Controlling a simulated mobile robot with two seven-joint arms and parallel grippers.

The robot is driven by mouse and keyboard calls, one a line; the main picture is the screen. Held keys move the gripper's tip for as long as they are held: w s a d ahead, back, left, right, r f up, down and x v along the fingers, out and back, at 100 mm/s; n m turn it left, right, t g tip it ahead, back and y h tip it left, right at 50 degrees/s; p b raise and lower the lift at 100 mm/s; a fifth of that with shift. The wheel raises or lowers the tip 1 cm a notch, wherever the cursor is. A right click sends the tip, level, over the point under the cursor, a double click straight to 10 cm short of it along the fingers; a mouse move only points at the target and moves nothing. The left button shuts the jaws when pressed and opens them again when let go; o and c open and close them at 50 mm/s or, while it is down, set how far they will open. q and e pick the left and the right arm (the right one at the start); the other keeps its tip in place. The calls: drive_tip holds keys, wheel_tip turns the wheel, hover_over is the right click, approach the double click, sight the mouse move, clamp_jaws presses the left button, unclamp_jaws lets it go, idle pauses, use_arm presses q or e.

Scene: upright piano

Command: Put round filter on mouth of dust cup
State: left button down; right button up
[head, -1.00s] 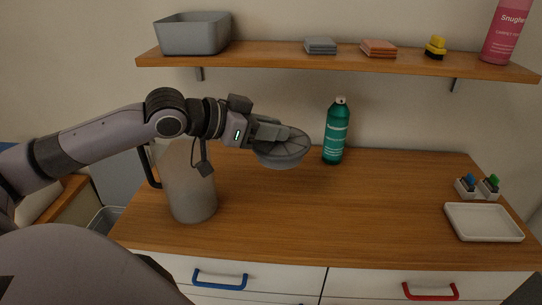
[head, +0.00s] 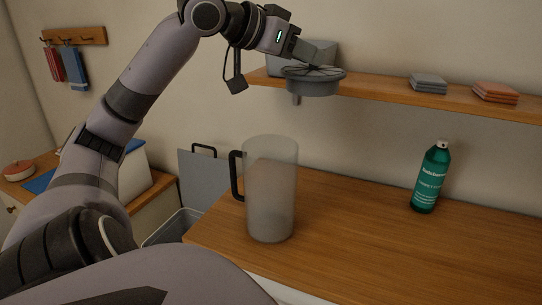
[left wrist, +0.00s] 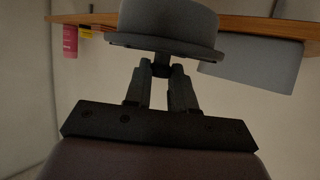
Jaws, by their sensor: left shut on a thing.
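The round filter (head: 315,84) is a grey disc with a ribbed top. My left gripper (head: 312,54) is shut on it and holds it in the air, level with the shelf in the head view. The left wrist view also shows the filter (left wrist: 168,22) between the fingertips (left wrist: 168,68). The dust cup (head: 271,195) is a tall, translucent grey cup with a black handle on its left. It stands upright on the wooden counter. The filter is above the cup and a little to its right in the picture, clearly apart from it. My right gripper is out of view.
A wooden shelf (head: 385,94) on the wall carries a grey bin (head: 322,53), partly hidden by my gripper, plus grey cloths (head: 428,83) and orange cloths (head: 495,92). The counter between cup and bottle is clear.

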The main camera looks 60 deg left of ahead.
use_arm(q)
drive_tip(key=s+a+r+n+y, duration=0.2)
drive_tip(key=s+a+r, duration=0.2)
drive_tip(key=s+r, duration=0.15)
wheel_tip(320, 180, down, 20)
drive_tip(key=s+b, duration=0.1)
drive_tip(key=b, duration=0.4)
drive_tip(key=shift+s+d, duration=0.1)
drive_tip(key=shift+f+b, duration=0.1)
drive_tip(key=shift+b, duration=0.2)
drive_tip(key=c, duration=0.9)
unclamp_jaws()
drive_tip(key=shift+c, duration=0.2)
